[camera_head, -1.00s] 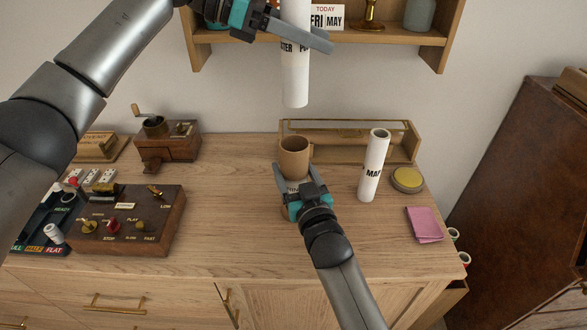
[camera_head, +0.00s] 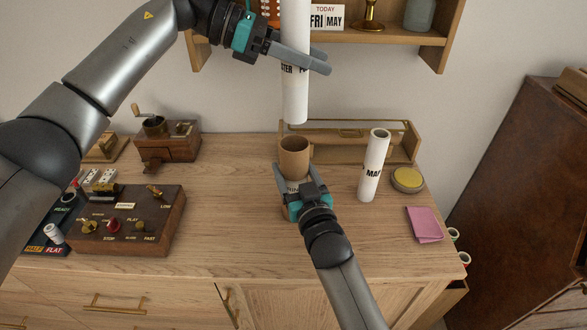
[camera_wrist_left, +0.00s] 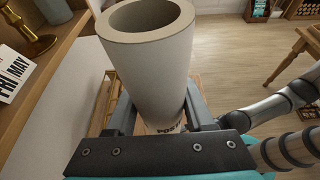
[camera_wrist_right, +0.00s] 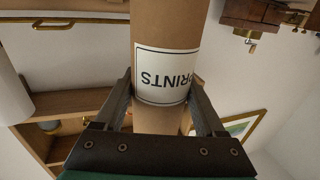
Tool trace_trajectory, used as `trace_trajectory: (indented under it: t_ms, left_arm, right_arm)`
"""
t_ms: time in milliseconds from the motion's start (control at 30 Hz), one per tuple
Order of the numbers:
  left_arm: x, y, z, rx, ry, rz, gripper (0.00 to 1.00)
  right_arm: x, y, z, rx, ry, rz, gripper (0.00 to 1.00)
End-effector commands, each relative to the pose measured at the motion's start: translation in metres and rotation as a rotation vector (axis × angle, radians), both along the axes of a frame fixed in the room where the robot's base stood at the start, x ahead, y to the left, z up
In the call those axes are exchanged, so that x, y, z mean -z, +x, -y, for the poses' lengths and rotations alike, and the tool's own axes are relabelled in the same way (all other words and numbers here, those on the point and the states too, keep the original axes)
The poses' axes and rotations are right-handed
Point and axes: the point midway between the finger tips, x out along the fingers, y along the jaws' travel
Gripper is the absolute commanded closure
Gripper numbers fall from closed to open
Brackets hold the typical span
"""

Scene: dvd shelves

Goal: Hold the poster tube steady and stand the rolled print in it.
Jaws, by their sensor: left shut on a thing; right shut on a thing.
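The rolled print is a white roll (camera_head: 295,95) with dark lettering. It hangs upright in my left gripper (camera_head: 318,62), which is shut on it. Its lower end is above the open top of the brown poster tube (camera_head: 294,160), with a small gap between them in the head view. In the left wrist view the hollow top end of the roll (camera_wrist_left: 148,50) stands between the fingers. My right gripper (camera_head: 292,185) is shut around the tube, which stands upright on the cabinet top. The tube's label reading PRINTS (camera_wrist_right: 167,77) shows in the right wrist view.
A second white roll (camera_head: 374,165) marked MA stands to the right of the tube. A yellow-topped tin (camera_head: 407,180) and a pink booklet (camera_head: 424,225) lie at right. A wooden control box (camera_head: 127,222) is at left. A wall shelf (camera_head: 390,37) is above.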

Motion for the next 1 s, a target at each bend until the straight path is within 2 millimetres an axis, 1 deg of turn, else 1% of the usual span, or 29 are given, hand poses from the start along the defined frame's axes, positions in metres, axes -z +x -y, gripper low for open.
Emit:
trace_trajectory:
  t_ms: [100,1000]
  left_arm:
    - [0.009,0.0,0.0,0.0,0.0,-0.001,1.0]
    - [0.072,0.0,0.0,0.0,-0.001,-0.002,1.0]
  right_arm:
    - [0.0,0.0,0.0,0.0,0.0,-0.001,0.87]
    - [0.001,0.0,0.0,0.0,0.0,-0.001,0.87]
